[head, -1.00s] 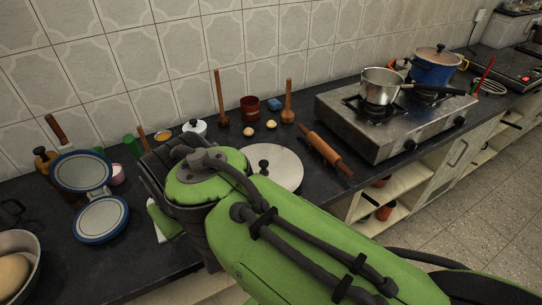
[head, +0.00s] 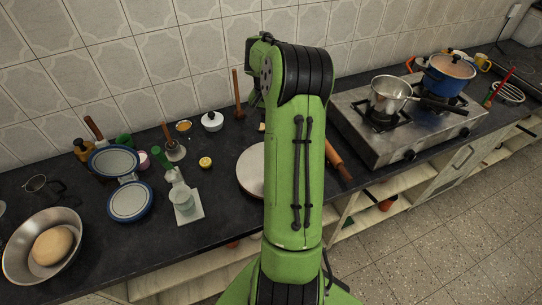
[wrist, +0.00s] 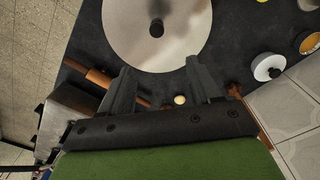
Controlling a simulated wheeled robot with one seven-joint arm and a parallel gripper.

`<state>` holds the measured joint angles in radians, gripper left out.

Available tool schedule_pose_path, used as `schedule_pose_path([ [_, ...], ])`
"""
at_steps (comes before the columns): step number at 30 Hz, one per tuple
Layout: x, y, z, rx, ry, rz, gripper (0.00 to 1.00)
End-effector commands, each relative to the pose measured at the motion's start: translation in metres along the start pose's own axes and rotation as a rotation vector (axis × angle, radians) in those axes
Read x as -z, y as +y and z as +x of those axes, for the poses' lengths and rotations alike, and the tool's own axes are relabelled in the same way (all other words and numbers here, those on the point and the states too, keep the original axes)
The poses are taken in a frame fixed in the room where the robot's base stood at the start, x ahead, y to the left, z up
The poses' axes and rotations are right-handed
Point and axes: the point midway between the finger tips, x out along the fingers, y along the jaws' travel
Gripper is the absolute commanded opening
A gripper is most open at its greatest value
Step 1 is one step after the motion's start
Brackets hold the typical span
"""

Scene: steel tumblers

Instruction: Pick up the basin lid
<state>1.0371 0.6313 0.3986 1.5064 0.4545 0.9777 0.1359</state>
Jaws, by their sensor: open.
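The basin lid, a wide, flat, pale round disc, lies on the dark counter. In the head view its left part (head: 250,172) shows and my arm hides the rest. In the wrist view the lid (wrist: 190,45) fills the top middle, with its dark round knob (wrist: 156,28) near the centre. My gripper (wrist: 161,75) is open and empty, its two dark fingers apart, with the tips close to the lid's edge in the picture. I cannot tell its height above the counter. In the head view the gripper is hidden behind my arm.
A rolling pin (head: 337,160) lies right of the lid, before the gas stove (head: 400,125). A white lidded pot (head: 211,122), a lemon half (head: 205,162) and a wooden-handled tool (head: 238,95) stand around it. A steel basin (head: 22,262) is far left. A small pale ball (wrist: 180,99) shows between my fingers.

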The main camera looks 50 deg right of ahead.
Motion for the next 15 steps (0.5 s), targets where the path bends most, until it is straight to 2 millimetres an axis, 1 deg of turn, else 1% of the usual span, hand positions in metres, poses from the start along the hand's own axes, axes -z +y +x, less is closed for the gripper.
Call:
schedule_pose_path([
  [2, 0.008, 0.008, 0.005, 0.007, -0.021, 0.042, 0.63],
  [5, 0.009, 0.010, 0.021, 0.007, -0.027, 0.052, 0.63],
  [12, 0.007, 0.009, 0.084, 0.006, -0.028, 0.050, 0.63],
  [15, 0.006, 0.009, 0.104, 0.007, -0.026, 0.048, 0.63],
])
